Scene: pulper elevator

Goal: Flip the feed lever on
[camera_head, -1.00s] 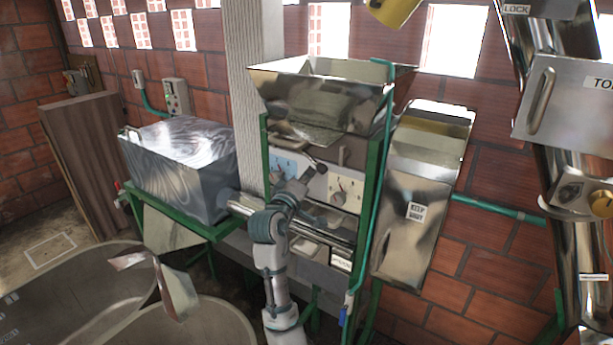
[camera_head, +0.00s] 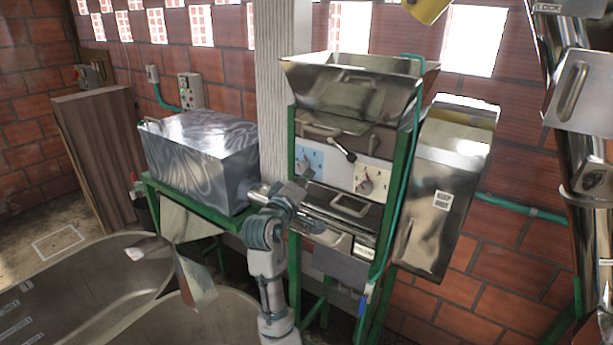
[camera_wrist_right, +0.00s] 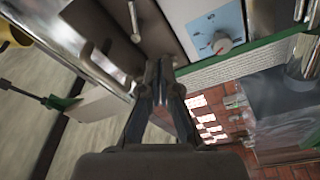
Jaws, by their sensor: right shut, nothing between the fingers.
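The feed lever, as far as I can tell, is the dark round-ended lever (camera_head: 342,148) on the pulper's front panel, between a blue dial plate (camera_head: 309,159) and a cream dial plate (camera_head: 371,181). It slants down to the right. My right gripper (camera_head: 299,187) is shut and empty, below and left of the lever, apart from it in the picture. In the right wrist view its closed fingertips (camera_wrist_right: 161,66) point toward the panel. A metal rod (camera_wrist_right: 134,22) there may be the lever. The blue plate's knob (camera_wrist_right: 221,45) shows there too. My left gripper is not in view.
A steel hopper (camera_head: 352,90) tops the green-framed machine. A grey metal box (camera_head: 200,160) stands left and a steel chute (camera_head: 440,185) right. A horizontal metal shaft lies close to my gripper. Large tanks (camera_head: 90,285) fill the lower left.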

